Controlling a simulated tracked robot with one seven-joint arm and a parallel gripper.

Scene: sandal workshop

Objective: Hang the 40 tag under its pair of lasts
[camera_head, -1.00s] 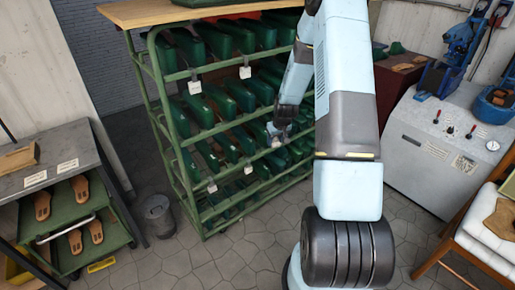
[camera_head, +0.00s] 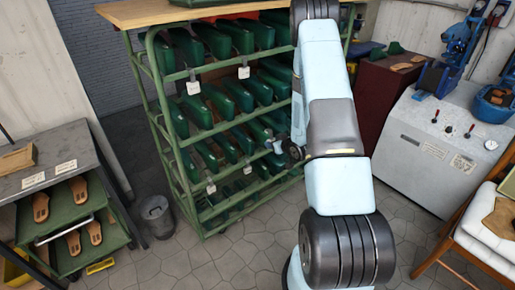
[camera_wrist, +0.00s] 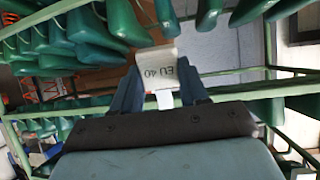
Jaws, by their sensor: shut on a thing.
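The white tag (camera_wrist: 158,72) shows in the wrist view, with "EU 40" reading upside down. My gripper (camera_wrist: 160,95) is shut on the tag's lower part, with a blue finger on each side. In the head view my gripper (camera_head: 278,146) is at the front of the green rack (camera_head: 168,118), near its right side and at a lower tier. Dark green lasts (camera_head: 237,97) stand in rows on the rack's tiers, and some show close above the tag in the wrist view (camera_wrist: 122,22). Which pair is size 40 cannot be told.
Other white tags hang on the rack's rails, such as one at upper left (camera_head: 193,87) and one at upper middle (camera_head: 243,72). A grey bin (camera_head: 157,215) stands on the floor left of the rack. A grey machine (camera_head: 440,140) stands at right.

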